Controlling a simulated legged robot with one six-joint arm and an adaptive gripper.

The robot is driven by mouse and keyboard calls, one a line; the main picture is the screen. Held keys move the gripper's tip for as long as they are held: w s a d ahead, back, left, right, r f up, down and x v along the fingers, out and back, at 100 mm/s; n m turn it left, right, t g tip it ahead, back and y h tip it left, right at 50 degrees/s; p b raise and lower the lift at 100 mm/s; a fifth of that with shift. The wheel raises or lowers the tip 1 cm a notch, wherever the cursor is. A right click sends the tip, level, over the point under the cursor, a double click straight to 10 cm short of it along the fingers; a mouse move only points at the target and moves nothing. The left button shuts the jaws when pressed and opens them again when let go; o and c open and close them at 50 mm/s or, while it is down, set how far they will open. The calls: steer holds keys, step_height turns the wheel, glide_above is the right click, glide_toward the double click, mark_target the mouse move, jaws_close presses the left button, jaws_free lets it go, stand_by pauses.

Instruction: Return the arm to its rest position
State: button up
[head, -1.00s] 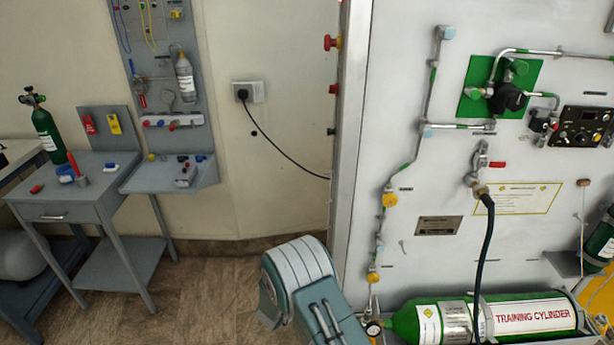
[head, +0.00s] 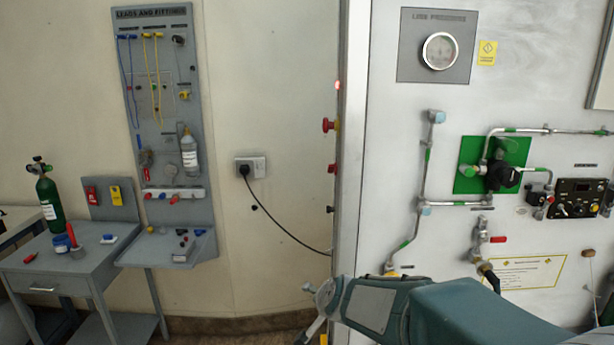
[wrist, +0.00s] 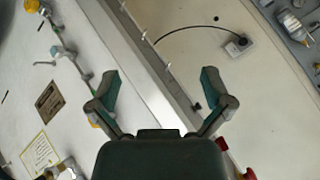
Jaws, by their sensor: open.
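My gripper (wrist: 160,90) is open in the wrist view, with its two fingers spread wide and nothing between them. In the head view my teal arm crosses the bottom right, and its end points left in front of the white panel's edge. The gripper end (head: 315,308) is partly cut off by the bottom of that view. The wrist view looks past the fingers at the tilted panel edge and the wall.
The white trainer panel (head: 400,150) carries a line pressure gauge (head: 440,50), pipes and a green-backed regulator (head: 490,168). A wall socket (head: 250,166) has a black cable running to the panel. A grey table (head: 70,275) with a green cylinder (head: 50,203) stands left.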

steer(key=s+d+r+n+g+h, duration=0.1)
steer(key=s+d, duration=0.3)
steer(key=s, duration=0.5)
steer(key=s+d+r+n+g+h, duration=0.1)
steer(key=s+d+r+n, duration=0.1)
steer(key=s, duration=0.7)
steer(key=s+d+r+n+g, duration=0.1)
steer(key=s+d+r+n, duration=0.1)
steer(key=s+d, duration=0.4)
steer(key=s+n, duration=0.1)
steer(key=s, duration=0.3)
steer(key=shift+d+g+h, duration=0.25)
steer(key=shift+g+h, duration=0.15)
steer(key=shift+r, duration=0.1)
